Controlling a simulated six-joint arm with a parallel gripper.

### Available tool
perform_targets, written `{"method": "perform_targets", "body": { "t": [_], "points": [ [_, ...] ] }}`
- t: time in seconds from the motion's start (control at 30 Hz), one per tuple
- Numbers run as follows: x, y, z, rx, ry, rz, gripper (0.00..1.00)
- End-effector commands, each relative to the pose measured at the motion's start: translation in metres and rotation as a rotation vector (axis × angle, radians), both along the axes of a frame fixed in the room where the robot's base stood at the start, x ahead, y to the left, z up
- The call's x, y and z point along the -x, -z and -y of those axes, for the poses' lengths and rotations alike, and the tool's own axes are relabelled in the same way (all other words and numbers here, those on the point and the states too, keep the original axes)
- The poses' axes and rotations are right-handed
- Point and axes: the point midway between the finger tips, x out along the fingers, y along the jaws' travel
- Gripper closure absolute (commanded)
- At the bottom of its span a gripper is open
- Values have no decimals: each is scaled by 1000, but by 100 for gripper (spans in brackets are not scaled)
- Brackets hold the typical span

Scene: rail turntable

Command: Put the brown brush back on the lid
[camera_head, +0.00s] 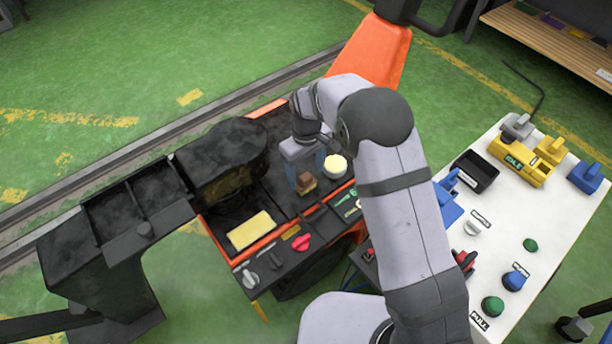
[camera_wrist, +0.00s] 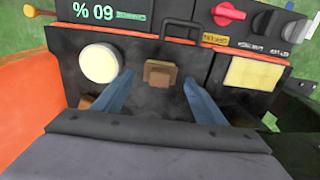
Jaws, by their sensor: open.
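The brown brush (camera_head: 306,183) is a small block with a tan lower edge. It rests on a dark flat panel of the machine, and it shows in the middle of the wrist view (camera_wrist: 160,73). My gripper (camera_head: 307,168) is open, its blue fingers pointing down at the brush. In the wrist view one finger is on each side of the brush, with a gap on both sides. The dark panel with a bar handle (camera_wrist: 205,75) seems to be the lid; I cannot tell for sure. My arm hides part of the machine.
A round cream-topped thing (camera_head: 335,164) stands close beside the gripper; it shows in the wrist view (camera_wrist: 99,63). A yellow pad (camera_head: 252,230) and a red knob (camera_head: 299,242) are on the machine. A white table (camera_head: 510,222) with several tools is at the right.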

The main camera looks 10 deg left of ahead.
Motion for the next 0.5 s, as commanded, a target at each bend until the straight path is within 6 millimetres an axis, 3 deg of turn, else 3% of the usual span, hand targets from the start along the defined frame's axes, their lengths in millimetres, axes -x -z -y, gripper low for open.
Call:
{"method": "perform_targets", "body": {
  "t": [0.2,0.5],
  "points": [
    [-1,-43,0,-1,0,3,35],
    [-1,-78,0,-1,0,2,35]
  ]
}}
